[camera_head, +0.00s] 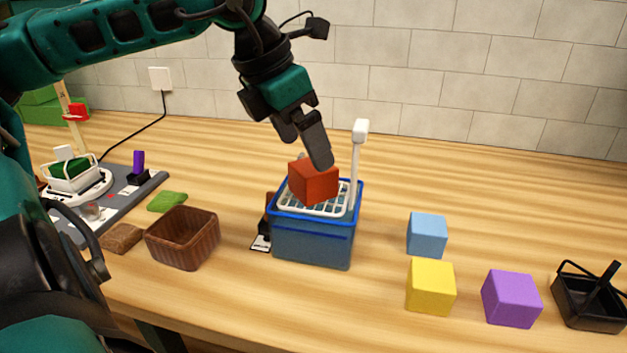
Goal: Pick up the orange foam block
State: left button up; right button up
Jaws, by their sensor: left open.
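The orange foam block (313,183), reddish-orange, shows over the white wire basket (340,205) in the top of the blue bin (312,243). I cannot tell whether it rests on the basket or sits just above it. My left gripper (307,155) comes down from above with its dark fingers at the block's top. One finger reaches the block's upper right edge in the picture; the other finger's tip is partly hidden. The gripper is open. My right gripper is not in view.
A white post (357,165) rises at the bin's right. A brown basket (183,238) stands to the left. Blue (427,235), yellow (431,287) and purple (512,299) blocks and a black basket (590,300) stand to the right. The table behind them is clear.

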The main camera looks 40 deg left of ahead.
aim_at(313, 179)
pick_arm(q)
jog(key=shift+x, duration=2.8)
jog(key=shift+a, duration=0.1)
jog(key=c, duration=1.2)
jog(key=shift+r, duration=0.1)
jog(key=shift+c, duration=0.2)
